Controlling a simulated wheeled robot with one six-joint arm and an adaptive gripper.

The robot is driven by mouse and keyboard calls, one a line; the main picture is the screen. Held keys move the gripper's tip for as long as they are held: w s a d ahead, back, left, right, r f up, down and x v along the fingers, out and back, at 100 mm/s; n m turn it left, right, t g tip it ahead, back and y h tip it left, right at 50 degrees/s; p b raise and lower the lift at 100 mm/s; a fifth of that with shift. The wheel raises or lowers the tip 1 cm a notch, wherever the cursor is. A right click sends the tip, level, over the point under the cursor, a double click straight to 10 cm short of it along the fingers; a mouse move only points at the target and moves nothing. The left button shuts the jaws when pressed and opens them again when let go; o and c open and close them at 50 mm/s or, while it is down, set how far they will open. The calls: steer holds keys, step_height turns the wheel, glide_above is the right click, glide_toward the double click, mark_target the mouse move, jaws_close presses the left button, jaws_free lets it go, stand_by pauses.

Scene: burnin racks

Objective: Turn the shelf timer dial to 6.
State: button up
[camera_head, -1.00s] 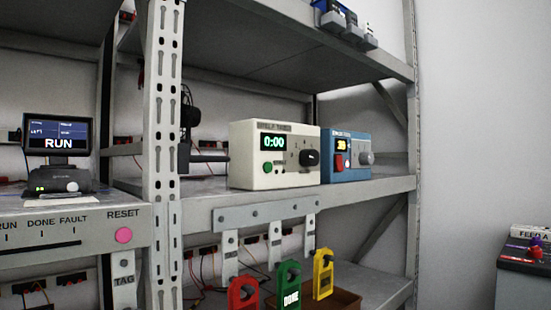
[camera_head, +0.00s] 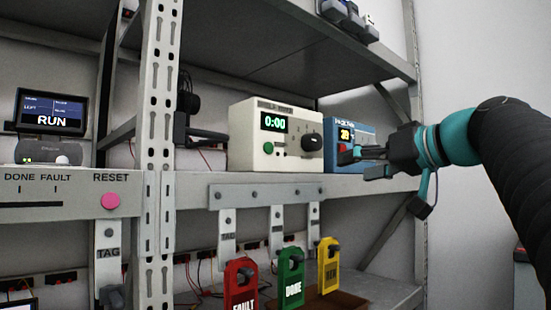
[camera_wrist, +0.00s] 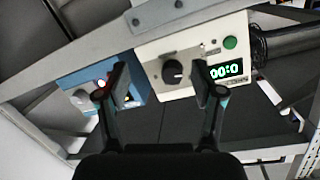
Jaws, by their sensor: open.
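The shelf timer is a cream box (camera_head: 262,150) on the middle shelf, with a green display reading 0:00, a green button and a black dial (camera_head: 312,142) on its right side. My gripper (camera_head: 352,163) is open and empty, to the right of the dial and in front of the blue box. In the wrist view, which is turned upside down, the dial (camera_wrist: 172,72) shows between the open fingers of my gripper (camera_wrist: 160,85), farther off. I see no contact with the dial.
A blue device (camera_head: 340,129) with a yellow display stands right of the timer, partly hidden by my gripper. Below the shelf edge hang grey tabs, with red, green (camera_head: 290,275) and yellow tags lower down. A metal upright (camera_head: 160,130) stands left. Open space lies before the shelf.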

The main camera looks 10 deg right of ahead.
steer(key=n+t+y, duration=0.1)
steer(key=n+y, duration=0.1)
glide_toward(318, 140)
steer(key=p+x, duration=0.1)
steer(key=x, duration=0.9)
steer(key=shift+a, duration=0.15)
steer(key=c, duration=1.1)
steer(key=shift+c, duration=0.2)
